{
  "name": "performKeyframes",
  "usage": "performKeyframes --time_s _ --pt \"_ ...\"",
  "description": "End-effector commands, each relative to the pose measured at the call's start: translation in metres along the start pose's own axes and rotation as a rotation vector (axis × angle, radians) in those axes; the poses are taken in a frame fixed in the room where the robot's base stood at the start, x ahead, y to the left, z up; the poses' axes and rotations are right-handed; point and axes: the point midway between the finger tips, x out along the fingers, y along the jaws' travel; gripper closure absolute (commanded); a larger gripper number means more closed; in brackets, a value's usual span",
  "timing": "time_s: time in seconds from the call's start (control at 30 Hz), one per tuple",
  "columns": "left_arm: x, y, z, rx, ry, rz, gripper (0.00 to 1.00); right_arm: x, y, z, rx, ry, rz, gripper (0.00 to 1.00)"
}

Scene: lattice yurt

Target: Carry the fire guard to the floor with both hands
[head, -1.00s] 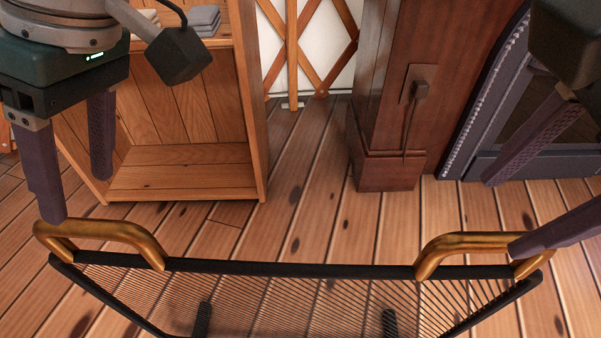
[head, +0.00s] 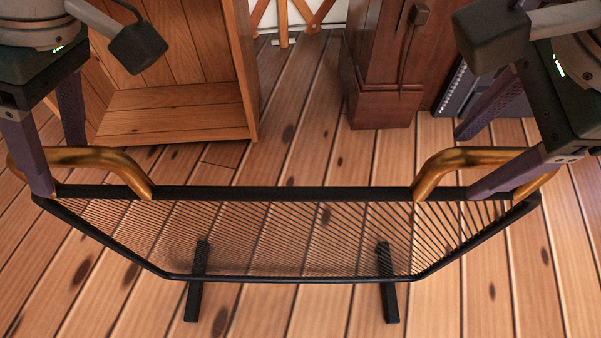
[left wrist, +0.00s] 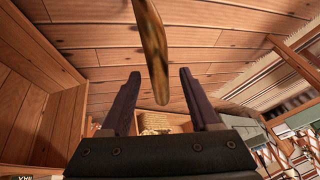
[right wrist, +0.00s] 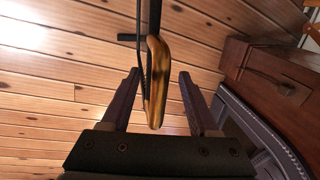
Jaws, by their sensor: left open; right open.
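The fire guard is a black-framed mesh screen (head: 290,192) with two brass handles and dark feet (head: 389,300). It appears upright with its feet at the plank floor (head: 290,310); exact foot contact is hard to tell. My left gripper (head: 58,168) is open, its fingers on either side of the left brass handle (head: 115,158). That handle shows between the spread fingers in the left wrist view (left wrist: 153,50). My right gripper (head: 470,163) is open around the right brass handle (head: 440,170), which also shows between its fingers in the right wrist view (right wrist: 157,85).
A wooden shelf unit (head: 175,100) stands behind the guard on the left. A dark wooden cabinet (head: 380,100) stands behind it right of centre, with a grey framed object (right wrist: 265,130) beside it. Floor around the guard's feet is clear.

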Motion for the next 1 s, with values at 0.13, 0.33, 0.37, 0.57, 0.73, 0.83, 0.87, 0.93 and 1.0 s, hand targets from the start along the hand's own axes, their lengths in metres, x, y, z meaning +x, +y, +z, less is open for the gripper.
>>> performKeyframes --time_s 0.13,0.33,0.37,0.57,0.73,0.83,0.87,0.93,1.0 --pt "0.023 -0.001 0.0 0.0 0.003 -0.004 0.38 0.023 0.001 0.0 -0.001 0.0 0.002 0.39" --pt "0.039 0.0 -0.001 0.0 0.002 -0.001 0.38 0.039 0.0 0.0 0.0 0.0 0.0 0.39" --pt "0.04 0.0 0.0 0.0 0.002 0.0 0.38 0.04 0.0 0.0 0.0 0.0 0.0 0.39" --pt "0.042 0.0 0.0 0.0 0.001 0.0 0.38 0.042 0.0 0.0 -0.002 -0.001 -0.001 0.39" --pt "0.041 0.0 0.0 0.0 0.001 0.0 0.45 0.041 0.0 0.0 -0.001 -0.001 0.0 0.46" --pt "0.041 0.0 0.0 0.0 0.001 0.0 0.56 0.041 0.0 0.0 -0.001 -0.001 0.0 0.57" --pt "0.041 0.0 0.0 0.0 0.001 0.0 0.59 0.041 0.0 0.0 -0.001 -0.001 0.0 0.6" --pt "0.041 0.0 0.0 0.0 0.001 0.0 0.67 0.041 0.0 0.0 -0.001 -0.001 0.0 0.68" --pt "0.041 0.0 0.0 0.001 0.001 0.0 0.75 0.041 0.0 0.0 -0.001 -0.001 0.0 0.76"
